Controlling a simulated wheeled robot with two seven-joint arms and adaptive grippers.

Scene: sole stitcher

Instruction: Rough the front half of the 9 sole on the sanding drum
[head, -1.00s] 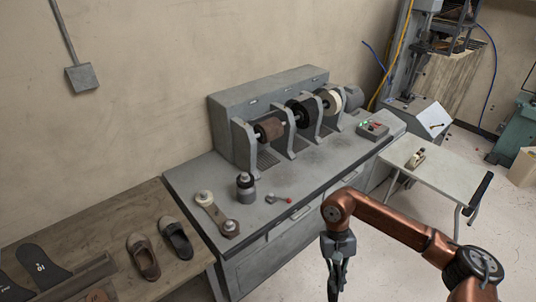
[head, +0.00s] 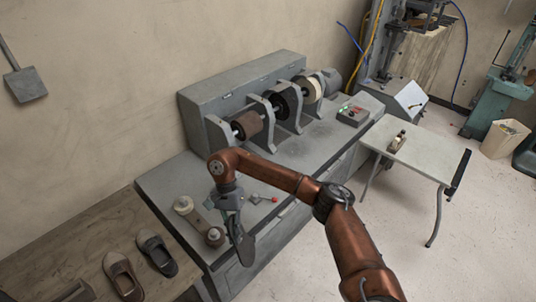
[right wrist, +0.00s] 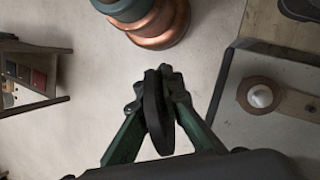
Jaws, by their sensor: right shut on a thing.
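My right gripper (head: 234,208) hangs in front of the bench's front edge, pointing down. It is shut on a dark, flat sole (head: 243,246), which hangs below the fingers; its size mark cannot be read. In the right wrist view the fingers (right wrist: 161,95) clasp the dark sole (right wrist: 155,112), seen nearly edge-on. The sanding drum, a brown roller (head: 246,125), sits at the left end of the machine's shaft, behind and above my gripper and apart from the sole. My left gripper is not in view.
The grey machine bench (head: 165,185) carries a black wheel (head: 287,99), a pale wheel (head: 313,90) and a control box (head: 353,115). A two-knobbed strap tool (head: 184,205) lies near my gripper. Shoes (head: 157,252) stand on the wooden table at left. A small table (head: 425,155) stands right.

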